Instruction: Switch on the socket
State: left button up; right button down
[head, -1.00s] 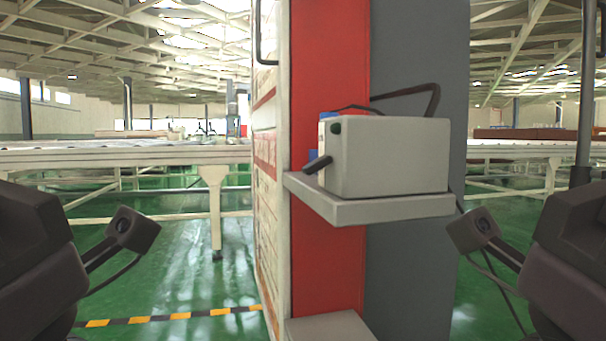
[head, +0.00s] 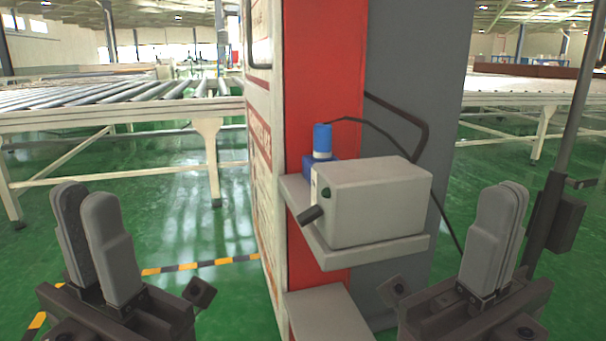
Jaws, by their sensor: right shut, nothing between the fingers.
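A light grey box (head: 365,205) sits on a grey shelf (head: 385,250) on the red and grey cabinet. Its left end has a small dark green button (head: 326,191) and a dark lever or handle (head: 311,215) pointing down and left. A blue socket unit (head: 321,145) with a cylindrical top stands behind the box's left end, its lower part partly hidden. My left gripper (head: 90,198) points upward at the lower left, its fingers a little apart and empty. My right gripper (head: 508,192) points upward at the lower right, shut and empty. Both are apart from the box and shelf.
A black cable (head: 415,148) runs behind the box along the cabinet. A lower grey ledge (head: 325,312) juts out below the shelf. A dark pole (head: 572,130) stands at right. Roller conveyors (head: 120,95) are behind. Green floor is free on the left.

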aim_at(313, 213)
jog(key=u, duration=1.55)
jog(key=k+l, duration=0.1)
jog(key=l, duration=0.6)
